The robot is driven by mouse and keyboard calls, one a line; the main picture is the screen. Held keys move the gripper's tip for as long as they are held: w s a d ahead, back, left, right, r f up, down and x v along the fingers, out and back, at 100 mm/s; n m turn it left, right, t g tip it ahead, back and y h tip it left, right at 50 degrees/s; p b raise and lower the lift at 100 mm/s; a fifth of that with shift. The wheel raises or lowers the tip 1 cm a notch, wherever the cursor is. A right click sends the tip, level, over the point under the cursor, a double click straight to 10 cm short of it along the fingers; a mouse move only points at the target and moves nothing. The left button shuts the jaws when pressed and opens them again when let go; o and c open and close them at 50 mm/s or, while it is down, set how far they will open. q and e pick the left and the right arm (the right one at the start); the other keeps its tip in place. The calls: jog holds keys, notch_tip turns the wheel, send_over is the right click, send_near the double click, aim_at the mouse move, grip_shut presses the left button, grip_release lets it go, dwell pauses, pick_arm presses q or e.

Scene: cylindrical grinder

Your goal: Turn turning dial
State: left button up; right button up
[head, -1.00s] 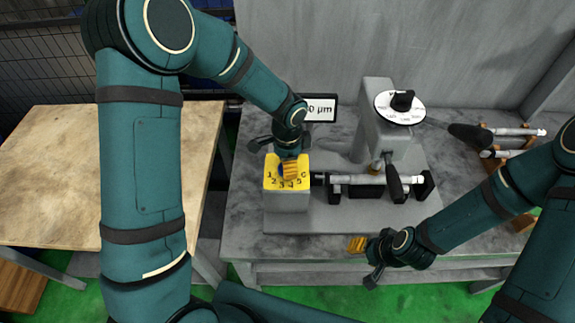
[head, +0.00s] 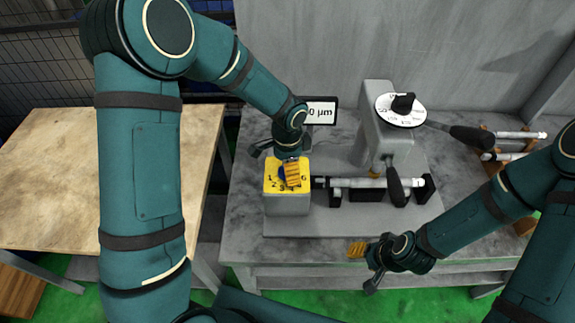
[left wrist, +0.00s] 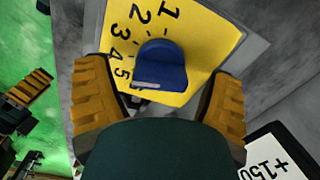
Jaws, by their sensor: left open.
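The turning dial is a blue knob (left wrist: 162,65) on a yellow face (left wrist: 205,42) with black numbers, in the left wrist view. In the head view the yellow face (head: 271,188) tops a grey block at the machine's left, and my gripper mostly hides the knob. My left gripper (head: 292,173) is over the dial. In the left wrist view its orange-padded fingers (left wrist: 160,100) are open, one on each side of the knob, with gaps visible. My right gripper (head: 358,249) hangs by the table's front edge; its opening is unclear.
Behind the dial stands a small display (head: 320,111) reading "0 µm", partly covered. A grey column with a white disc and black knob (head: 403,103) and a bar with handles (head: 365,183) are to the right. A wooden table (head: 50,170) is at left.

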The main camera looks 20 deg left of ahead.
pick_arm(q)
notch_tip(320, 180, up, 12)
dwell(0.6)
jog(key=shift+s, duration=0.1)
pick_arm(e)
jog(key=shift+s, duration=0.1)
